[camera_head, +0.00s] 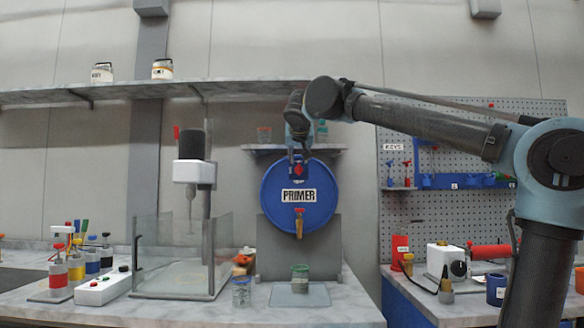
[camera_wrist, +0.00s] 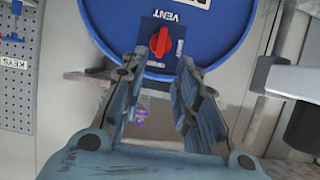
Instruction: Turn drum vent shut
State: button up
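The blue PRIMER drum (camera_head: 275,205) lies on its side on a grey stand, its round face toward me. Its red vent knob (camera_head: 299,170) sits near the top of that face, above the PRIMER label. In the wrist view, upside down, the red knob (camera_wrist: 160,41) sits on a dark plate marked VENT, with small side labels too blurred to read surely. My gripper (camera_head: 299,155) is at the drum's top edge. In the wrist view my gripper (camera_wrist: 158,62) is open and empty; the knob appears just beyond and between its fingertips, with no visible contact.
A small shelf (camera_head: 260,147) with jars is behind the drum top. A clear-walled mixer enclosure (camera_head: 160,250) stands left; a pegboard (camera_head: 450,200) is right.

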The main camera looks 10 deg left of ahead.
aim_at(299, 165)
jog(key=shift+x, duration=3.15)
jog(key=shift+c, duration=0.5)
